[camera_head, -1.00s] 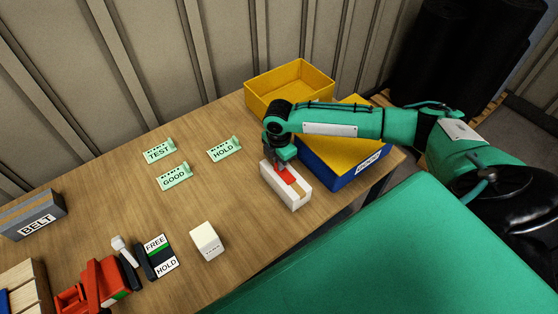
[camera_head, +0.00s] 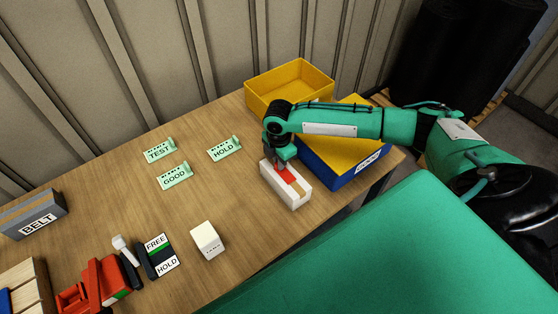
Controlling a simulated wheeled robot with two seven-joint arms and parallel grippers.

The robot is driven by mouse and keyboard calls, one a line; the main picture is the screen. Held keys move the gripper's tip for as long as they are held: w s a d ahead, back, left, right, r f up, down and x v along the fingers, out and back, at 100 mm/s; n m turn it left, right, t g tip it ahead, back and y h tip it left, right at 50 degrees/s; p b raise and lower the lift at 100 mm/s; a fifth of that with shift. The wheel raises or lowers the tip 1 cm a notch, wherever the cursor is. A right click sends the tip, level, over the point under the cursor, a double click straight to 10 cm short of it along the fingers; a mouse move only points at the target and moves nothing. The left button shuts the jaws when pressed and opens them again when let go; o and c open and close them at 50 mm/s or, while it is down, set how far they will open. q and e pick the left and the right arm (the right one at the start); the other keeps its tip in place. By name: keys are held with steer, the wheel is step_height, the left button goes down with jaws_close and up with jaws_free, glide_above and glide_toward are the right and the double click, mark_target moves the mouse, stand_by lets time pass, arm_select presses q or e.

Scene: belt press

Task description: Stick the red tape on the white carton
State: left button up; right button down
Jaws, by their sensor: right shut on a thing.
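The white carton (camera_head: 290,194) stands on the wooden table right of the middle, with a tan strip along its top. The red tape (camera_head: 289,174) is a small red piece at the top of the carton, under my right gripper. My right gripper (camera_head: 281,168) points down over the carton and is shut on the red tape. The fingertips are partly hidden by the hand, and I cannot tell whether the tape lies flat against the carton. My left gripper is not in view.
A blue box (camera_head: 343,178) with a yellow inside stands right of the carton, an open yellow bin (camera_head: 290,89) behind. Green TEST (camera_head: 159,151), GOOD (camera_head: 174,178) and HOLD (camera_head: 224,149) signs, a small white block (camera_head: 207,240) and a red device (camera_head: 104,281) lie leftward.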

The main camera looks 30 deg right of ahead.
steer(key=shift+s+f+p, duration=0.15)
steer(key=shift+p, duration=0.3)
stand_by(0.8)
steer(key=c, duration=1.4)
jaws_free()
steer(key=shift+c, duration=0.2)
step_height(320, 180, up, 14)
steer(key=b, duration=0.4)
steer(key=shift+w, duration=0.2)
